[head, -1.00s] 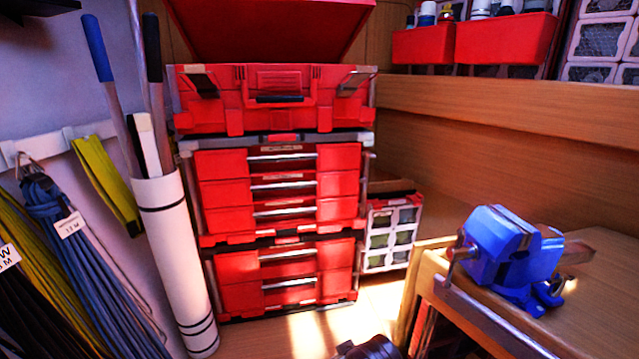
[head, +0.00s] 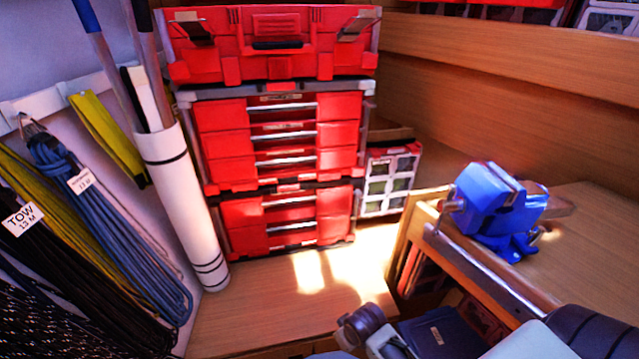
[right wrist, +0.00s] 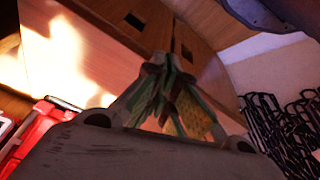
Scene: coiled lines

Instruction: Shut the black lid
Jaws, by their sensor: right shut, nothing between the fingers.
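I cannot make out a black lid for certain. A dark flat panel (head: 440,335) shows low in the head view, partly cut off by the frame and my arm; I cannot tell whether it is a lid. My right gripper (right wrist: 168,62) is shut and empty in the right wrist view, above wooden boards with dark square holes. In the head view my right arm enters at the bottom right, and its fingertips are not clear. My left gripper is not in view.
A stack of red tool boxes with drawers (head: 280,130) stands at the back. A blue vise (head: 495,205) sits on the wooden bench at right. Coiled ropes (head: 110,230) hang at left beside a white tube (head: 182,200). The wooden floor before the stack is clear.

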